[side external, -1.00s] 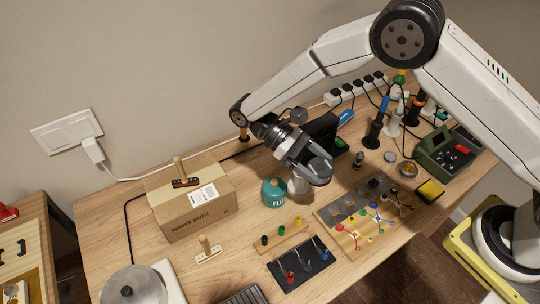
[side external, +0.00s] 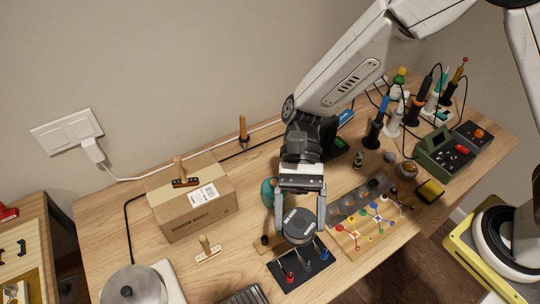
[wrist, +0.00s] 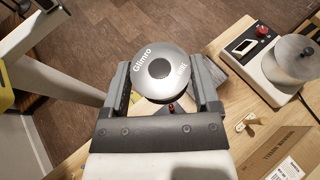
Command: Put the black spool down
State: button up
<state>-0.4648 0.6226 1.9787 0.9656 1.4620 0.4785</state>
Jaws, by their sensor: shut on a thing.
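The black spool (side external: 301,224) is a dark round disc with a label on its flat face. My gripper (side external: 299,215) is shut on it, one finger on each side, with the face turned toward the side camera.
A teal canister (side external: 268,192) is close left of my gripper, partly hidden. A board with coloured wired parts (side external: 372,228) lies to the right. A cardboard box (side external: 190,208) stands at left. A stirrer-like device (wrist: 285,65) shows in the wrist view.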

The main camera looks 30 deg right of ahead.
aim_at(287, 231)
jog(key=shift+s+a+r+m+t+y, duration=0.3)
jog(key=shift+a+r+m+t+y, duration=0.5)
jog(key=shift+m, duration=0.2)
jog(key=shift+s+a+r+m+t+y, duration=0.3)
jog(key=shift+a+r+m+t+y, duration=0.4)
jog(key=shift+m+t+y, duration=0.25)
notch_tip(287, 231, down, 16)
jog(key=shift+w+a, duration=0.15)
jog(key=w+a+f, duration=0.8)
jog(key=shift+w+a, duration=0.15)
jog(key=shift+w, duration=0.25)
jog(key=shift+w+a+f, duration=0.45)
jog(key=shift+f, duration=0.25)
jog(key=shift+f, duration=0.1)
